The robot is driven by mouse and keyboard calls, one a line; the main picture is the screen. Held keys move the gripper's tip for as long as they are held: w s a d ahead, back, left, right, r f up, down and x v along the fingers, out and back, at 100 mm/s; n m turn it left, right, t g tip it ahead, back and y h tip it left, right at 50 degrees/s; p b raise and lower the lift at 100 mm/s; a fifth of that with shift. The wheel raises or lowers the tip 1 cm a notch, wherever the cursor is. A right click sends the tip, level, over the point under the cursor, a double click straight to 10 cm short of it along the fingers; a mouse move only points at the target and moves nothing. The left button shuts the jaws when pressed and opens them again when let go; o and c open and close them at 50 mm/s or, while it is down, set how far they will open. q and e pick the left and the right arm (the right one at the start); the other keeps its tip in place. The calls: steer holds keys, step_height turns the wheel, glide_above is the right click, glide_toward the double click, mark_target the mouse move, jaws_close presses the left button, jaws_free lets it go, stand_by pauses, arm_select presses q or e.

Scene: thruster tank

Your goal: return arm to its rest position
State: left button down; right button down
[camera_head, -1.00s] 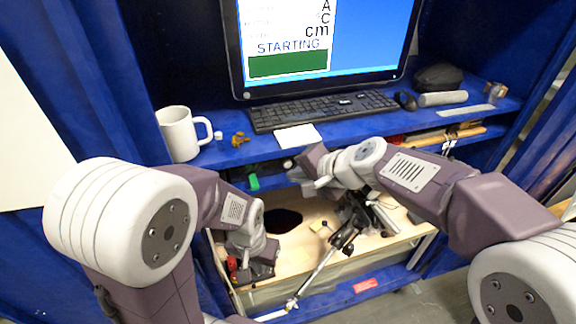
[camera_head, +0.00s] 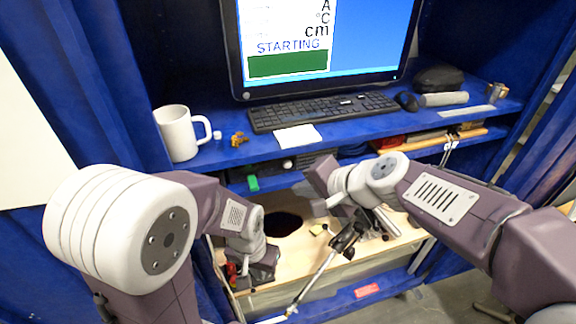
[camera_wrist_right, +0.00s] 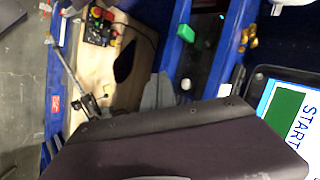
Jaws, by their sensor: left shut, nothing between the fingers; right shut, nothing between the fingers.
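My right arm reaches in from the right in the head view. Its purple and white wrist is above the pale wooden tank board (camera_head: 292,262), in front of the blue shelf. My right gripper (camera_head: 322,205) is shut and empty; its grey fingers also show in the right wrist view (camera_wrist_right: 158,90). My left arm comes in from the left, low in the picture. My left gripper (camera_head: 256,274) is shut and empty, low over the board's left end, its fingertips hard to make out.
A jointed metal rod (camera_head: 318,275) stands close below my right gripper. A dark round opening (camera_head: 283,225) lies between the grippers. The shelf holds a white mug (camera_head: 178,135), a keyboard (camera_head: 322,110) and a monitor (camera_head: 320,45). The shelf edge is close behind my right wrist.

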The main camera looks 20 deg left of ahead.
steer(key=d+f+m+h+b, duration=0.2)
steer(key=d+f+h+b, duration=0.4)
steer(key=d+f, duration=1.25)
steer(key=s+d+f+n+g+h+b, duration=0.2)
steer(key=s+d+f+n+g, duration=0.2)
steer(key=s+d+f, duration=0.5)
steer(key=s+f+n, duration=0.1)
steer(key=s+n, duration=0.1)
steer(key=shift+s+d, duration=0.35)
steer(key=shift+s, duration=0.05)
